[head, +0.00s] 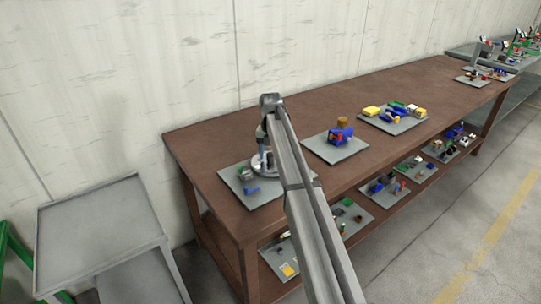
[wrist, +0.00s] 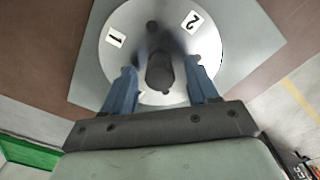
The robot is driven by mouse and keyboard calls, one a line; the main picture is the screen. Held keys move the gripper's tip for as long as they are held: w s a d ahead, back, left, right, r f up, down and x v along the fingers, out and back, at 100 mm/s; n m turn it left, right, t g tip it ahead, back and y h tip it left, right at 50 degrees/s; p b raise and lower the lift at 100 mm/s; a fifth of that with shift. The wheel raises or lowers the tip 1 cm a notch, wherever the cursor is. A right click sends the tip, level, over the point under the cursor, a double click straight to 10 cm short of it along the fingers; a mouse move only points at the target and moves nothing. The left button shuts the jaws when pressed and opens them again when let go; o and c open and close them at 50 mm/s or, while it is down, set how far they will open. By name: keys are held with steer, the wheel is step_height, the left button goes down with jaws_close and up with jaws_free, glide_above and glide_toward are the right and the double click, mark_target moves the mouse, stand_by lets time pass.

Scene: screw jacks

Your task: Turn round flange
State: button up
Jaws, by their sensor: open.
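The round flange (wrist: 118,62) is a pale grey disc on a grey plate, with the labels "1" (wrist: 115,38) and "2" (wrist: 190,21) on its face. A dark post (wrist: 159,74) stands at its middle. My gripper (wrist: 163,68) is open over the disc, its two blue fingers on either side of the post. I cannot tell whether the fingers touch anything. In the head view, the flange (head: 263,166) is small on the nearest plate at the bench's left end, partly hidden by my arm.
The brown bench (head: 215,145) carries more plates with parts, including a blue device (head: 339,135) to the right of my arm. A lower shelf holds further plates. An empty grey cart (head: 97,222) stands at the left, and a pale wall is behind.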

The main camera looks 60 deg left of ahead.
mark_target(270, 154)
step_height(270, 154, up, 13)
steer(key=shift+r, duration=0.15)
stand_by(0.4)
stand_by(0.4)
